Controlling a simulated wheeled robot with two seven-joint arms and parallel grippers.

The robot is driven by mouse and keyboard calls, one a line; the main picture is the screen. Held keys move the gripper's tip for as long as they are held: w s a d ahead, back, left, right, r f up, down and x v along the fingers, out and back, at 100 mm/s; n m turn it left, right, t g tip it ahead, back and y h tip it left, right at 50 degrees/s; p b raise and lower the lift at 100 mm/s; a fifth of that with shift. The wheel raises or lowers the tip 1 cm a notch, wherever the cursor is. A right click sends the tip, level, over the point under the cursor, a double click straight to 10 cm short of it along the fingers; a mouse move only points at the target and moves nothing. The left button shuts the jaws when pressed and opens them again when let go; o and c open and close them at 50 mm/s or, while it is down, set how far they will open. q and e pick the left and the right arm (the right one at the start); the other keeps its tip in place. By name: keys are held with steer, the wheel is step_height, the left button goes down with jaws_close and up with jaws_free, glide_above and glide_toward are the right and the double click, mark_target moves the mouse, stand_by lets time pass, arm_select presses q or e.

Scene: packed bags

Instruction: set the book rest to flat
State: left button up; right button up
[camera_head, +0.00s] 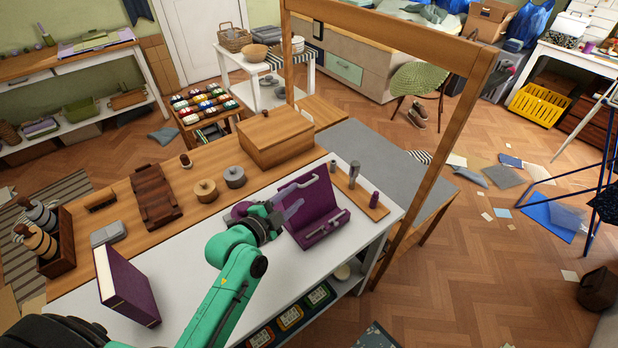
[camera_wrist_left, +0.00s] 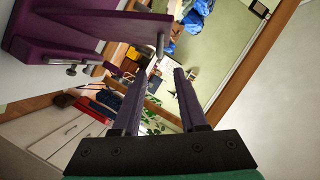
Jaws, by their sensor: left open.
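The purple book rest (camera_head: 318,205) stands at the right end of the white-topped table. Its back panel is raised and leans back over its base, which carries small metal fittings along the front. In the left wrist view the book rest (camera_wrist_left: 95,28) fills the upper left, with the panel edge near one finger. My left gripper (camera_head: 308,191) is open and empty, with its fingers in front of the panel's upper left part. They also show in the wrist view (camera_wrist_left: 160,75), apart from each other. I cannot tell whether a finger touches the panel. My right gripper is not in view.
A thick purple book (camera_head: 127,287) stands at the table's front left. A wooden box (camera_head: 277,140), lidded pots (camera_head: 235,177) and a brown slatted rack (camera_head: 155,196) stand behind. A wooden strip with cylinders (camera_head: 362,196) lies right of the rest. A wooden frame post (camera_head: 430,165) rises beyond.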

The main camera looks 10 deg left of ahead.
mark_target(307, 184)
arm_select(q)
steer(key=x, duration=0.5)
steer(key=p+x, duration=0.1)
steer(key=x, duration=0.2)
steer(key=shift+w+a+f, duration=0.2)
steer(key=shift+a, duration=0.05)
steer(key=shift+d, duration=0.1)
steer(key=shift+c, duration=0.9)
jaws_close()
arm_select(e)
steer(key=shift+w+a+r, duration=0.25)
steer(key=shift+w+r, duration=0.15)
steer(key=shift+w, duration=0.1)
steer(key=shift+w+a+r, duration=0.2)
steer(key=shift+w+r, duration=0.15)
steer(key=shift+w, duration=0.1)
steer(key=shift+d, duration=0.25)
